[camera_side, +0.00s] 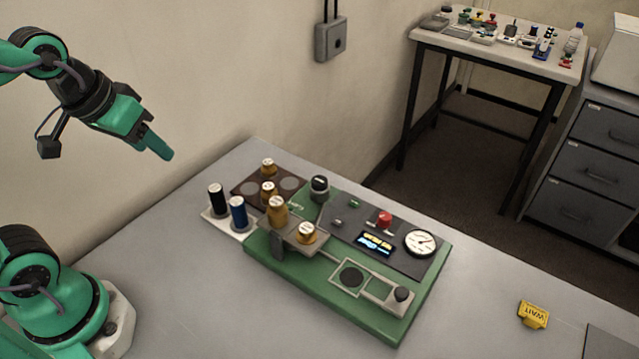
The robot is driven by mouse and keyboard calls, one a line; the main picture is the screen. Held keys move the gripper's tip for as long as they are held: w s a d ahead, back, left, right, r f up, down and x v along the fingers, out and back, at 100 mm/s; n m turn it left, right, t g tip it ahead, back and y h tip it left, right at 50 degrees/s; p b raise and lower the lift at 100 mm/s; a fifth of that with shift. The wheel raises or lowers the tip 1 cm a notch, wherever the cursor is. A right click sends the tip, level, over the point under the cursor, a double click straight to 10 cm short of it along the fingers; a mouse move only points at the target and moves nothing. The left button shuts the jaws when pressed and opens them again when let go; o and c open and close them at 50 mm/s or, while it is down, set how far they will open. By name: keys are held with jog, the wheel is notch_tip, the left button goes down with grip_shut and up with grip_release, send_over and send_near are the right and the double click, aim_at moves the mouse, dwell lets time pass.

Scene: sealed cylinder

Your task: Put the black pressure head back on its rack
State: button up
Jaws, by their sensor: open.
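A black cylinder with a pale top (217,197), which looks like the black pressure head, stands upright on a small white rack (245,234). A blue cylinder with a pale top (238,212) stands beside it on the same rack. My gripper (162,150) is open and empty, high at the upper left, well apart from the rack and pointing down to the right. Its two fingers overlap in this view. The lower fit of the cylinders in the rack is too small to tell.
A green machine (320,288) with a gauge (420,243), red button (384,219) and black knobs stands right of the rack. Several brass pieces stand on it and on a brown tray (243,187). A yellow WAIT sign (533,315) lies right. The table's front left is clear.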

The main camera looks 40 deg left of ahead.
jog(key=shift+s+r+m+t, duration=0.2)
jog(key=shift+s+m+t, duration=0.1)
jog(key=shift+s+m, duration=0.5)
